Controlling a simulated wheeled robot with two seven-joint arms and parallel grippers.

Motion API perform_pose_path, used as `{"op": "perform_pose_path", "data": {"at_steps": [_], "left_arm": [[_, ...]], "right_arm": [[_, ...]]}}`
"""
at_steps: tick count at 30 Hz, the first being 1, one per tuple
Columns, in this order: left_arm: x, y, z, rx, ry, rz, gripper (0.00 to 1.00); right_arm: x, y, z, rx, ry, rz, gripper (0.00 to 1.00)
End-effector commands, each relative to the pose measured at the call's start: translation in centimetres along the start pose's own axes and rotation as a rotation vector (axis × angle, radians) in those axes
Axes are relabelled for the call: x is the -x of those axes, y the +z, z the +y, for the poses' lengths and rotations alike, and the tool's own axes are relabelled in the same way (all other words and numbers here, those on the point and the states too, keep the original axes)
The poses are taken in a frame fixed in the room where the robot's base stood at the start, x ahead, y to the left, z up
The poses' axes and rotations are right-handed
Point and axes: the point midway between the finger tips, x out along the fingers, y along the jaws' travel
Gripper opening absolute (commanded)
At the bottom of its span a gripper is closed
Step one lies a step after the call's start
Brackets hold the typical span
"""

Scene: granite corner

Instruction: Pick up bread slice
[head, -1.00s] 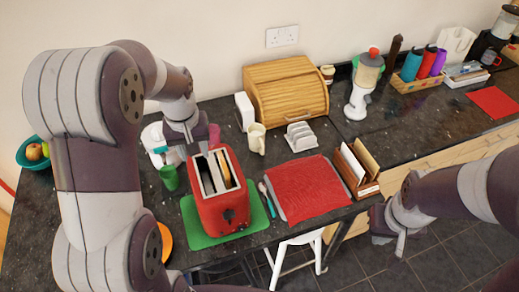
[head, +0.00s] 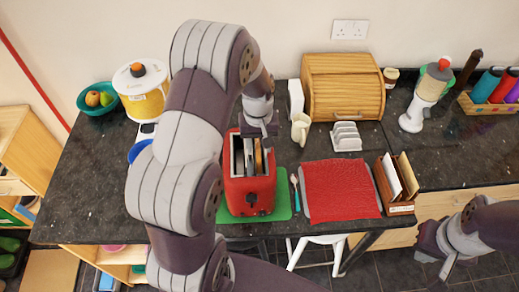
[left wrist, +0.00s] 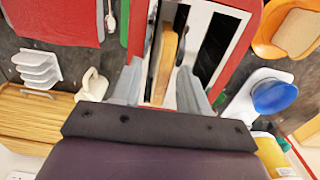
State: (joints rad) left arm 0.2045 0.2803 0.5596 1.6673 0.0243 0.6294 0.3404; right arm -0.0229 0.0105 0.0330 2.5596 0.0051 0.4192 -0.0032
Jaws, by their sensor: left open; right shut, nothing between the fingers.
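A bread slice (left wrist: 165,62) stands on edge in one slot of the red toaster (left wrist: 238,52). In the head view the slice (head: 258,160) shows as a thin tan strip in the toaster (head: 250,193). My left gripper (head: 259,130) is over the toaster's back end. In the left wrist view its two fingers (left wrist: 160,88) are apart, one on each side of the slice's near end; I cannot tell whether they touch it. Another bread slice (left wrist: 298,33) lies on an orange plate (left wrist: 266,42). My right gripper (head: 445,262) is shut and empty, off the counter's front edge.
The toaster stands on a green mat (head: 283,205). A spoon (head: 295,190) and red cloth (head: 341,190) lie to its right. A cream mug (head: 300,129), white toast rack (head: 346,137) and wooden bread box (head: 343,88) stand behind. A blue object (left wrist: 273,96) is near the toaster.

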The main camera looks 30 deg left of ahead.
Motion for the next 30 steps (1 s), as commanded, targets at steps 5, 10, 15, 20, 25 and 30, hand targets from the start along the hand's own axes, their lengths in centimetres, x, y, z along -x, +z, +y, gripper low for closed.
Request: {"op": "perform_pose_path", "data": {"at_steps": [5, 10, 15, 20, 25, 30], "left_arm": [[-0.9, 0.0, 0.0, 0.000, 0.000, 0.001, 0.44], [-0.9, 0.0, 0.0, 0.000, 0.000, 0.001, 0.24], [-0.9, 0.0, 0.0, 0.000, 0.000, 0.001, 0.00], [-0.9, 0.0, 0.0, 0.000, 0.000, 0.001, 0.00], [0.7, -0.1, 0.1, 0.000, 0.003, 0.007, 0.00], [4.9, -0.1, 0.1, 0.000, 0.003, 0.007, 0.00]], "right_arm": [[0.2, 0.0, 0.0, 0.000, 0.000, -0.001, 0.00], [0.1, 0.0, 0.0, 0.000, 0.000, -0.001, 0.00], [0.1, 0.0, 0.0, 0.000, 0.000, -0.001, 0.00], [0.1, 0.0, 0.0, 0.000, 0.000, -0.001, 0.00], [-0.8, 0.1, 0.0, 0.000, 0.000, -0.001, 0.00], [-2.2, 0.3, 0.0, 0.000, 0.000, -0.001, 0.00]]}}
